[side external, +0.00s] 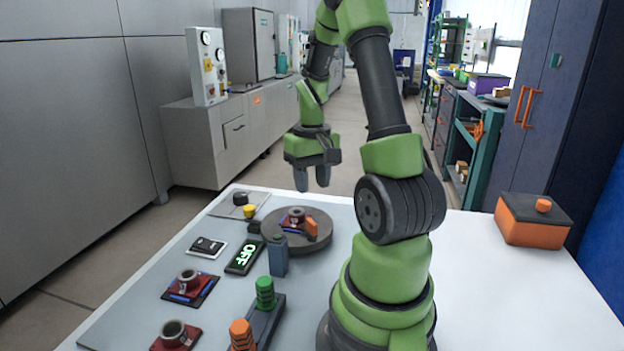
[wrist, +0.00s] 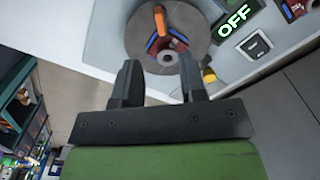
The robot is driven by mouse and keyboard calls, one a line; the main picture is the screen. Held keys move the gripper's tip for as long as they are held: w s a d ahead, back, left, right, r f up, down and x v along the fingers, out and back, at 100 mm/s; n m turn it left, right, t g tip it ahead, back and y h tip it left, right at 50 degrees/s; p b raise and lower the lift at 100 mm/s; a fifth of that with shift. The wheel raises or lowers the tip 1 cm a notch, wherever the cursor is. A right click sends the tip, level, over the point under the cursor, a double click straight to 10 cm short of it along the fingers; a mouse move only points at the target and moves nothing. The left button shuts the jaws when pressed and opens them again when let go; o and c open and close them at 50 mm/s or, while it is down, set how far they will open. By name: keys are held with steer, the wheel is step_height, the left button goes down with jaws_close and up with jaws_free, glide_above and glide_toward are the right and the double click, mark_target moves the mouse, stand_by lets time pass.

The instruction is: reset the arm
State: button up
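My arm stands on the white table (side external: 490,285) in the side external view. My gripper (side external: 312,182) hangs fingers down above the far part of the table, behind and higher than a round grey turntable (side external: 322,236). In the wrist view my gripper (wrist: 158,80) shows two dark fingers spread apart with nothing between them. The turntable (wrist: 205,25) lies beyond the fingertips there. On it sit a grey ring-shaped part and an orange piece (wrist: 160,18) with red and blue parts.
A sign reading OFF (side external: 245,257) lies left of the turntable. A grey-blue block (side external: 278,256) stands near it. Green (side external: 265,293) and orange (side external: 242,335) stacks stand in front. Cups on red pads (side external: 189,282) line the left. An orange box (side external: 533,220) sits right; the table's right half is mostly clear.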

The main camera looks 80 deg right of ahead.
stand_by(0.3)
steer(key=w+a+r+n+t+h, duration=0.1)
steer(key=w+a+r+n+t, duration=0.3)
steer(key=a+r, duration=0.7)
steer(key=s+a+r+t+y, duration=0.1)
steer(key=s+a+r, duration=0.1)
steer(key=a, duration=0.4)
steer(key=s+a+r+n+t+y, duration=0.1)
steer(key=s+a+t+y, duration=0.1)
steer(key=a, duration=0.5)
steer(key=shift+s+a+r, duration=0.2)
steer(key=shift+s+r, duration=0.2)
stand_by(1.1)
